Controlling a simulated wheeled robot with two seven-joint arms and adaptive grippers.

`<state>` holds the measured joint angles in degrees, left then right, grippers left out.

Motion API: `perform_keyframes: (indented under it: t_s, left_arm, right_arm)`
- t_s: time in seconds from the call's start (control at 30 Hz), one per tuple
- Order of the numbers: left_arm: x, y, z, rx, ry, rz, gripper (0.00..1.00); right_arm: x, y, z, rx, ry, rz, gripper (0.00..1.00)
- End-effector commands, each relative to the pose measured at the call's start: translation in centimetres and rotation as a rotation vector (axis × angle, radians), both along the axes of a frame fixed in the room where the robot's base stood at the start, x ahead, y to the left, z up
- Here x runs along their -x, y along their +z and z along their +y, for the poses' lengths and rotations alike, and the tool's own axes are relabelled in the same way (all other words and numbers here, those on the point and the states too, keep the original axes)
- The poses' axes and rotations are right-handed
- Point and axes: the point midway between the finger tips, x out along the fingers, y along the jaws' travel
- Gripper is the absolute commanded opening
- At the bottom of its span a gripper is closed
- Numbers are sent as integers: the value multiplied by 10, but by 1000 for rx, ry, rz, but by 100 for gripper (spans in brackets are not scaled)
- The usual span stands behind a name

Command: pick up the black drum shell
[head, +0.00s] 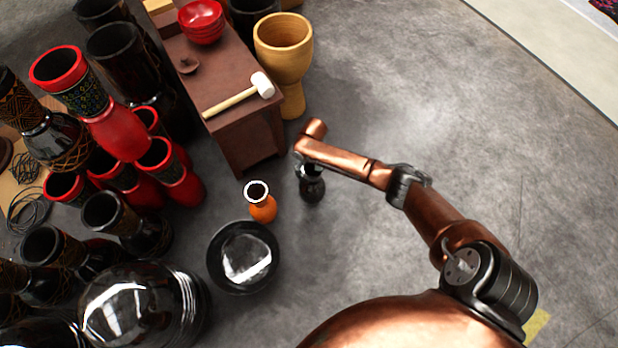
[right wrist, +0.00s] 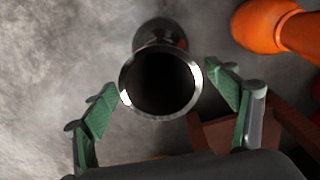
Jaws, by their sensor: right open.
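The small black drum shell (head: 312,187) stands on the grey floor near the middle of the head view, partly hidden by my right arm. In the right wrist view the black drum shell (right wrist: 160,38) shows its open, shiny-rimmed mouth toward the camera. My right gripper (right wrist: 162,80) is open, with a green-padded finger on each side of the rim. A gap shows on the left, and the right finger is close to the rim; I cannot tell whether it touches. In the head view the fingers are mostly hidden. My left gripper is not in view.
A small orange drum (head: 262,209) stands just left of the shell, with a large black drum (head: 242,259) below it. A brown table (head: 238,137) holding a mallet (head: 240,96) stands behind, beside a tan drum (head: 283,59). Several drums crowd the left. Floor is free at right.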

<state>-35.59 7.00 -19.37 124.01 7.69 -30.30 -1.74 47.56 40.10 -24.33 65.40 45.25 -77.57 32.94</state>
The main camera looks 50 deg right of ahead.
Motion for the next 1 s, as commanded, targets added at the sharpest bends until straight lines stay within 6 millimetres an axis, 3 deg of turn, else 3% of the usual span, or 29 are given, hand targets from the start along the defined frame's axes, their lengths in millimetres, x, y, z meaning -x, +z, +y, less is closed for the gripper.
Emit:
perform_keyframes:
  t_s: [0.37, 1.0]
  left_arm:
    - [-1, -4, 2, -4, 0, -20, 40]
    - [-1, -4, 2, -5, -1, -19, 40]
  right_arm:
    - [-1, -3, 0, 0, 0, -3, 78]
    - [-1, -3, 0, 0, 0, -2, 34]
